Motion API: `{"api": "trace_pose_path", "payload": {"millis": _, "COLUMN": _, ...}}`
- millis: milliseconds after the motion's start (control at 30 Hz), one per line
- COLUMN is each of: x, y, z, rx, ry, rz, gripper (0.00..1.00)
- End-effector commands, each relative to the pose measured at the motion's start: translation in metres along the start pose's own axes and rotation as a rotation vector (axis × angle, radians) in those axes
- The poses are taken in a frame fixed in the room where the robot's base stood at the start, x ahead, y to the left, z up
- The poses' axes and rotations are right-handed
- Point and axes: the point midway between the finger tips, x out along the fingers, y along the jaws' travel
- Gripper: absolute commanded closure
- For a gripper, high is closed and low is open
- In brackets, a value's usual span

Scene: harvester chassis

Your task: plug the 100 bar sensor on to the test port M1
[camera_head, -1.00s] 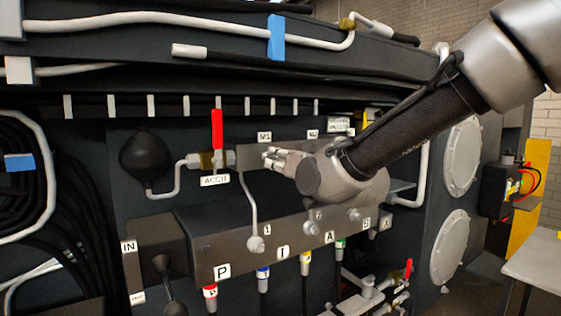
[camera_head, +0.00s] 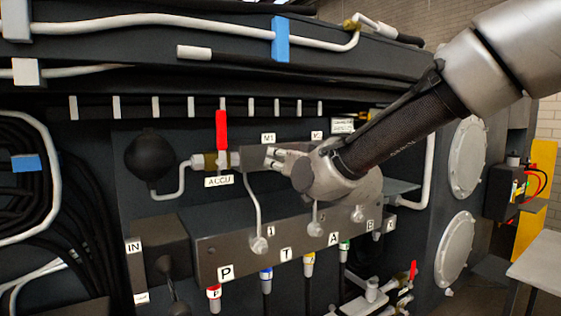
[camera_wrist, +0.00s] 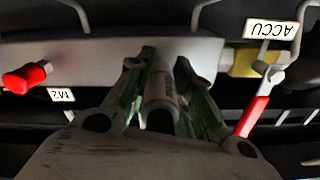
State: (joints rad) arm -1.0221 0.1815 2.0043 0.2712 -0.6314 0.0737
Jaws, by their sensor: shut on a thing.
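My gripper (camera_head: 278,159) is at the front of the grey test-port block (camera_head: 255,154), just below the M1 label (camera_head: 268,137). In the wrist view, my gripper (camera_wrist: 160,85) is shut on a grey cylindrical sensor (camera_wrist: 160,97), whose far end points at the block (camera_wrist: 110,58). Port M1 is hidden behind the sensor and fingers, so I cannot tell whether they touch. The sensor's pressure marking is not readable. The M2 label (camera_wrist: 61,94) shows upside down in the wrist view.
A red cap (camera_wrist: 25,77) sticks out of the block near M2. The red-handled ACCU valve (camera_head: 221,130) stands close left of the gripper. A manifold (camera_head: 215,250) with hoses lies below, and pipes (camera_head: 150,17) run above.

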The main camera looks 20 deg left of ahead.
Motion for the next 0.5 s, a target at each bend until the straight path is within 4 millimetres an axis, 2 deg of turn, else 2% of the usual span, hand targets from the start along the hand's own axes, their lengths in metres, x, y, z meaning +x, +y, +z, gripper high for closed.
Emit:
{"api": "trace_pose_path", "payload": {"millis": 67, "x": -0.0001, "y": 0.0000, "z": -0.0001, "rx": 0.000, "ry": 0.000, "rz": 0.000, "gripper": 1.00}}
{"api": "trace_pose_path", "payload": {"millis": 100, "x": -0.0002, "y": 0.0000, "z": 0.0000, "rx": 0.000, "ry": 0.000, "rz": 0.000, "gripper": 0.76}}
{"api": "trace_pose_path", "payload": {"millis": 233, "x": -0.0002, "y": 0.0000, "z": -0.0001, "rx": 0.000, "ry": 0.000, "rz": 0.000, "gripper": 0.53}}
{"api": "trace_pose_path", "payload": {"millis": 500, "x": -0.0004, "y": 0.0001, "z": 0.0002, "rx": 0.000, "ry": 0.000, "rz": 0.000, "gripper": 0.53}}
